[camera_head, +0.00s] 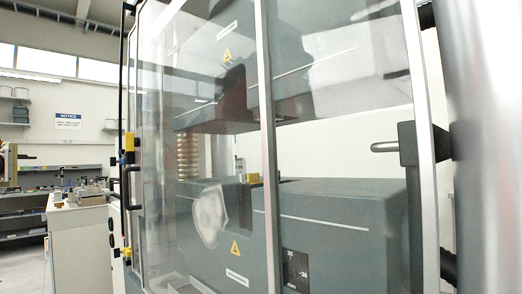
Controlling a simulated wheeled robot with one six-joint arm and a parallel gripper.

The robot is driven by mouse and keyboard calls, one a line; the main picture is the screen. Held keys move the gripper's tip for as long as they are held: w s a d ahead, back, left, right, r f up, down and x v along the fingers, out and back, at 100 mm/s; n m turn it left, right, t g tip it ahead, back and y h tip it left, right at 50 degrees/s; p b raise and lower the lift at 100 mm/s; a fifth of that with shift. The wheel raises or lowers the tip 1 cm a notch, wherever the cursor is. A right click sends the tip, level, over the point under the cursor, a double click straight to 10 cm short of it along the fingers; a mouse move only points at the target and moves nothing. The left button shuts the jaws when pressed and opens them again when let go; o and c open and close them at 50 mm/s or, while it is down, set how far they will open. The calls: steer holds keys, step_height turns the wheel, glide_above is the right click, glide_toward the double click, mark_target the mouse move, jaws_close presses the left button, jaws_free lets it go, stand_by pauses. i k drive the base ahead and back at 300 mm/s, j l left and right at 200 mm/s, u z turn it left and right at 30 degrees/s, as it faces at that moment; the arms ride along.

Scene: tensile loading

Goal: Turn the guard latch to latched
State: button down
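The transparent guard door (200,110) with metal frame posts stands closed-looking across the testing machine. A dark block with a short grey lever (385,147) sits on the right frame post, and the lever points left, about horizontal. It looks like the guard latch, but I cannot tell its state for certain. A black pull handle (130,186) is on the door's left edge, with a yellow block (129,143) above it and a smaller yellow part (127,252) below. My gripper does not show in this view.
Behind the glass are the dark grey upper head (215,75) and lower body (340,210) of the machine. A large smooth grey cylinder (490,150) fills the right edge. A white bench (80,240) with small parts stands at the left.

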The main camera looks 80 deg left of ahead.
mark_target(132, 142)
steer(key=u, duration=3.05)
